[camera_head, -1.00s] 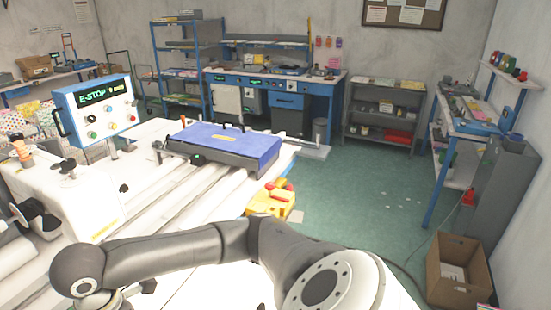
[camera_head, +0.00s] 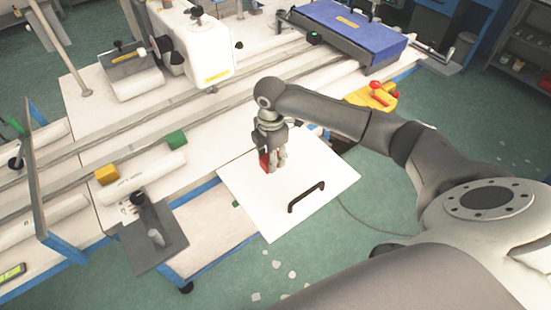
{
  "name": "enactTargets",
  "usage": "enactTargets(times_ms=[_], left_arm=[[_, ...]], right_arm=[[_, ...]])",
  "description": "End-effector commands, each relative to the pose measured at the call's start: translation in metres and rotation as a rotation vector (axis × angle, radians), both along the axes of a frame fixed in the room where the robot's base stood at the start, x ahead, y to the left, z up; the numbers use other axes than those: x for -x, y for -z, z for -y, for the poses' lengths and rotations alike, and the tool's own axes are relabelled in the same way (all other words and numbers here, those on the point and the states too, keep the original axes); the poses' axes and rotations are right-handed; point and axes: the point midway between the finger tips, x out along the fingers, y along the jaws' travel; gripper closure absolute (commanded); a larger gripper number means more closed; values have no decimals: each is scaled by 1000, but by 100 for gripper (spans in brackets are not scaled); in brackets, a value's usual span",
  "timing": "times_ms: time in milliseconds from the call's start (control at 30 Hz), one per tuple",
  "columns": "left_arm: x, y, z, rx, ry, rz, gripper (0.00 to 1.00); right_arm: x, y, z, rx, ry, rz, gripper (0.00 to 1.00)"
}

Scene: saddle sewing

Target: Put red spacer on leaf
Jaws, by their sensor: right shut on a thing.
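My right gripper (camera_head: 273,161) points down over a white leaf-like panel (camera_head: 328,185) and is shut on a small red block, the red spacer (camera_head: 265,163). The spacer shows at the left side of the fingers, near the panel's upper left part. I cannot tell whether it touches the panel. The white panel is flat, juts out from the front of the machine table and has a black handle (camera_head: 306,197) on it. My left gripper is not in view.
A grey plate (camera_head: 153,240) with a clamp stands at the front left. A blue box (camera_head: 350,30) and a yellow part with red knobs (camera_head: 374,95) are behind.

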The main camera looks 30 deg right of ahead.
Motion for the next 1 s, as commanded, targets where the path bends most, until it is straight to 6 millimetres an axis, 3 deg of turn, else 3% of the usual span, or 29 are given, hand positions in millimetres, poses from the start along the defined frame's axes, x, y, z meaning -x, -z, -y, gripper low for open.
enactTargets(times_ms=[167,500,933,967,1000], left_arm=[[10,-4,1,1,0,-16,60],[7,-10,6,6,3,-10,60],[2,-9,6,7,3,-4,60],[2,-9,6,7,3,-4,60],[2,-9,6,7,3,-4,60]], right_arm=[[-8,16,11,-2,0,0,90],[-12,52,17,-1,-1,-1,90],[-12,59,17,0,-1,1,90],[-12,59,17,0,-1,2,61],[-12,59,17,0,-1,2,56]])
